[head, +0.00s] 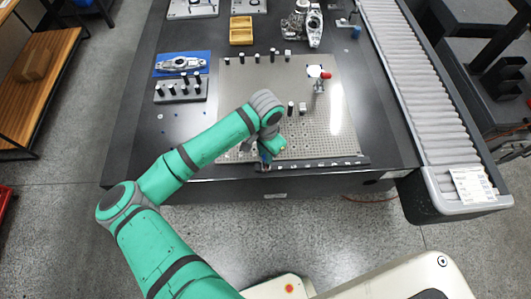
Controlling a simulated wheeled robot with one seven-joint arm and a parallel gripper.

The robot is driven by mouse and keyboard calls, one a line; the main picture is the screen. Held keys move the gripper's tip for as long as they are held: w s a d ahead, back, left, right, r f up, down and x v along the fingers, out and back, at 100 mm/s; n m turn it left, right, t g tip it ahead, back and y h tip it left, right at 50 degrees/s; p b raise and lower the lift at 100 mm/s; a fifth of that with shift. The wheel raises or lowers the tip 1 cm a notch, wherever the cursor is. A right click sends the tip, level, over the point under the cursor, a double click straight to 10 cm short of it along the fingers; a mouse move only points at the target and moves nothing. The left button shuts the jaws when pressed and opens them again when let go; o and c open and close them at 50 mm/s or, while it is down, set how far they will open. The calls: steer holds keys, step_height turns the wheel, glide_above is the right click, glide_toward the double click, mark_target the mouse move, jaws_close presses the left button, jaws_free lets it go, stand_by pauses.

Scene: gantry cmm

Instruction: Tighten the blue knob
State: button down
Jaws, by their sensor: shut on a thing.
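My gripper (265,160) is at the front edge of the perforated fixture plate (240,105), left of the middle of that edge. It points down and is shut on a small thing. A dark blue patch (264,153) shows at the fingers and looks like the blue knob, mostly hidden by my gripper and wrist. The knob's angle and how tightly it sits cannot be seen.
Several small dark fittings line the plate's front edge right of my gripper. A red-topped probe stand (319,82) and several black posts stand on the plate. A grey post block (180,92) and a blue tray (163,69) lie left. A roller conveyor (430,90) runs along the right.

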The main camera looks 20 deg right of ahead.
steer(key=c, duration=1.6)
jaws_free()
steer(key=shift+o, duration=0.2)
step_height(320, 180, up, 11)
